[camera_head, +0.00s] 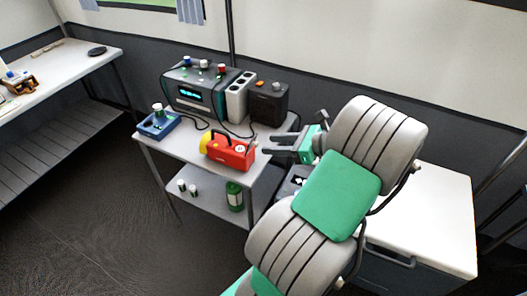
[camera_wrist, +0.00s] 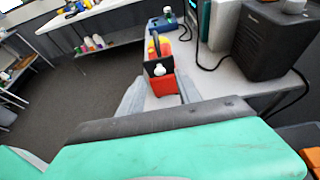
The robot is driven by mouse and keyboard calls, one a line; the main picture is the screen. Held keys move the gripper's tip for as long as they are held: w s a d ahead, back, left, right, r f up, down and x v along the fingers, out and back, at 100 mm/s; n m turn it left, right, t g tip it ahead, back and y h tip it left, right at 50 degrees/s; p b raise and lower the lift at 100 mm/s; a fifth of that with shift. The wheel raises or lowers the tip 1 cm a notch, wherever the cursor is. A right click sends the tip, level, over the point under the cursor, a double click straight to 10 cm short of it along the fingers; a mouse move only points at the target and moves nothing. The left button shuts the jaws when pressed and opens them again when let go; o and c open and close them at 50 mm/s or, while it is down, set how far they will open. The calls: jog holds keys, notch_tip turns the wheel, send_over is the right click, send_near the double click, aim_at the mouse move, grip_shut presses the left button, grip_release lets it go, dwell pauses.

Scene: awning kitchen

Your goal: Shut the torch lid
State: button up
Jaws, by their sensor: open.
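The red torch (camera_head: 230,154) with a yellow head lies on the small grey table, its head towards the left. A pale round patch shows on its near right part; I cannot tell surely whether this is the lid. In the wrist view the torch (camera_wrist: 164,84) is seen from its rear end, with a dark plate bearing a pale spot (camera_wrist: 160,70) at its upper rear, perhaps the lid standing open. My gripper (camera_head: 274,148) is open and empty, just right of the torch's rear end. In the wrist view its fingers (camera_wrist: 160,98) flank the torch's rear in the picture, apart from it.
A dark console (camera_head: 197,88) with knobs, a grey unit (camera_head: 237,98) and a black box (camera_head: 268,103) stand behind the torch. A blue device (camera_head: 159,124) sits at the left. Black cables run behind the torch. A lower shelf holds a green lantern (camera_head: 235,196).

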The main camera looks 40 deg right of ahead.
aim_at(258, 144)
jog(key=x, duration=0.3)
jog(key=shift+w+a, duration=0.15)
jog(key=shift+w, duration=0.05)
jog(key=shift+f, duration=0.1)
grip_shut()
dwell(0.3)
